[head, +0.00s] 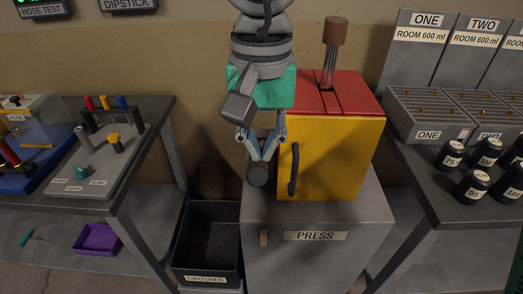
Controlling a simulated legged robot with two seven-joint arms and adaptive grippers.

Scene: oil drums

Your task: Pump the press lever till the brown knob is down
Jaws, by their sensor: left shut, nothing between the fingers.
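The press (345,150) is a yellow box with a red top on a grey cabinet marked PRESS. Its brown knob (335,31) stands high above the red top on grey rods. A dark rounded grip (258,174), perhaps the end of the press lever, shows at the box's left side; the rest of it is hidden. A black curved handle (293,168) is on the yellow front. My left gripper (262,158) points down, shut and empty, just above the dark grip in the picture; I cannot tell whether they touch. My right gripper is out of view.
A black bin (206,278) marked CRUSHED stands left of the cabinet. A table with a tool board (90,175) is at left. At right, a table holds grey trays (428,133) and several black weights (473,186).

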